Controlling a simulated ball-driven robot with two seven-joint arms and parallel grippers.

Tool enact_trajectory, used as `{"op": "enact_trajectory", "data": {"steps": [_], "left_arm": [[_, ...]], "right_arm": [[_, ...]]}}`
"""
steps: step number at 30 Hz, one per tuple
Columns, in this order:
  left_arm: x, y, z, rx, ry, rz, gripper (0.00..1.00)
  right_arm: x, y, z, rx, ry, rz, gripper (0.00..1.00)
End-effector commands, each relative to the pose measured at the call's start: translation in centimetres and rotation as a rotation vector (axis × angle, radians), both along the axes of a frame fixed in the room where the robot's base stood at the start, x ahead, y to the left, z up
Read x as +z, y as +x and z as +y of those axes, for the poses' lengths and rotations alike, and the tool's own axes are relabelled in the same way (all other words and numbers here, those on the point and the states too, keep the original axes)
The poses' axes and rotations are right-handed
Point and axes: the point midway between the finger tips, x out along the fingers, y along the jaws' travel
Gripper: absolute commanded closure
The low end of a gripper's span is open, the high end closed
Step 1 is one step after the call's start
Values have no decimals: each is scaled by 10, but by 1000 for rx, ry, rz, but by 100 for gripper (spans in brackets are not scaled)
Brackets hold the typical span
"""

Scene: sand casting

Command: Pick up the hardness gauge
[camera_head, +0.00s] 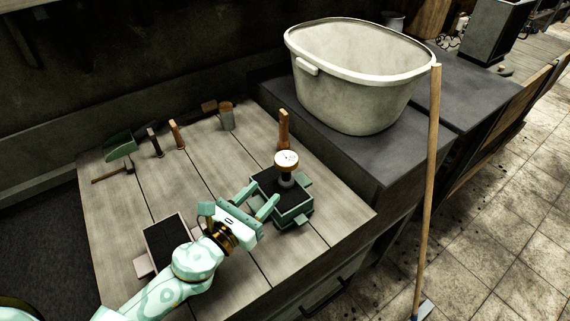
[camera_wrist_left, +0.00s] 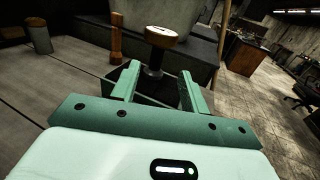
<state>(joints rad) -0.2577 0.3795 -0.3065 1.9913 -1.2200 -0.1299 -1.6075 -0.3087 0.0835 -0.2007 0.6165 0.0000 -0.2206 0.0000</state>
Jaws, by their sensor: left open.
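The hardness gauge (camera_head: 286,163) has a round pale dial with a brown rim on a dark stem. It stands upright on the dark sand of a green moulding box (camera_head: 293,214) on the wooden table. My left gripper (camera_head: 260,200) is open just to the left of the gauge in the head view, its fingers pointing toward it. In the left wrist view the gauge (camera_wrist_left: 162,37) rises beyond and between the two open fingers (camera_wrist_left: 160,78); I cannot tell whether the stem is between the tips. The right gripper is not in view.
A second sand-filled box (camera_head: 166,241) lies beside my left arm. A wooden-handled tool (camera_head: 283,129) stands behind the gauge. A large pale tub (camera_head: 352,95) sits on the dark counter. A trowel (camera_head: 119,146), small tools and a cup (camera_head: 227,117) line the table's back.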

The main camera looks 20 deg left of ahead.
Motion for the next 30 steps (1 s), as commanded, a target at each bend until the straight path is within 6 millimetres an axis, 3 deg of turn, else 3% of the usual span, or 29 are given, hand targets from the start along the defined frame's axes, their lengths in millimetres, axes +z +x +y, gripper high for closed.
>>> {"op": "enact_trajectory", "data": {"steps": [3,6,11,19,29,30], "left_arm": [[4,27,-9,0,-2,-4,55],[1,43,-13,1,-2,-2,55],[0,54,-17,0,-2,1,55],[-1,94,-27,0,-2,0,55],[-2,102,-30,0,-2,2,55],[-2,102,-30,0,-2,2,66]], "right_arm": [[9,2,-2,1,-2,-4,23],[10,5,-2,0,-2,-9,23],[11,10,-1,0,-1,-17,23],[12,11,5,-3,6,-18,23],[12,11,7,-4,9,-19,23],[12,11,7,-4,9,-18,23]]}}
